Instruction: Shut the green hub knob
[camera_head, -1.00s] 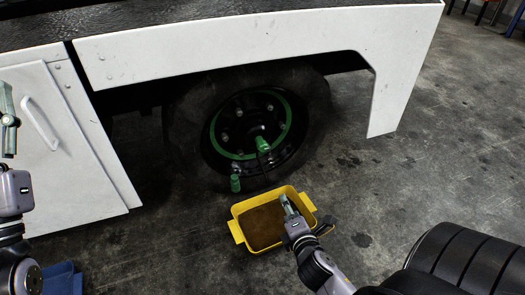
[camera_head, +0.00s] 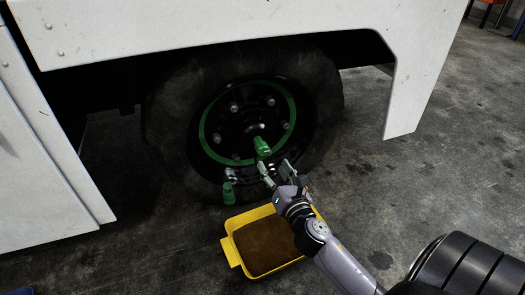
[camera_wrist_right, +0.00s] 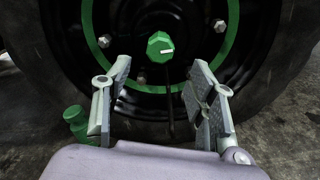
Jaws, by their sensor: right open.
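The green hub knob (camera_head: 262,147) sticks out from the wheel hub, inside a green ring (camera_head: 207,119) on the dark wheel. In the right wrist view the knob (camera_wrist_right: 160,44) faces me, with a white mark pointing right. My right gripper (camera_head: 274,167) is open just below and to the right of the knob in the head view. In the wrist view its two fingers (camera_wrist_right: 161,72) stand apart on either side, with the knob centred beyond their tips. They appear not to touch it. My left gripper is out of view.
A yellow tray (camera_head: 232,251) with brown contents lies on the floor below the wheel, under my right arm. A green bottle-like object (camera_head: 228,193) is low beside the tyre (camera_head: 165,120). The white body panel (camera_head: 200,38) overhangs the wheel. Floor at the right is open.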

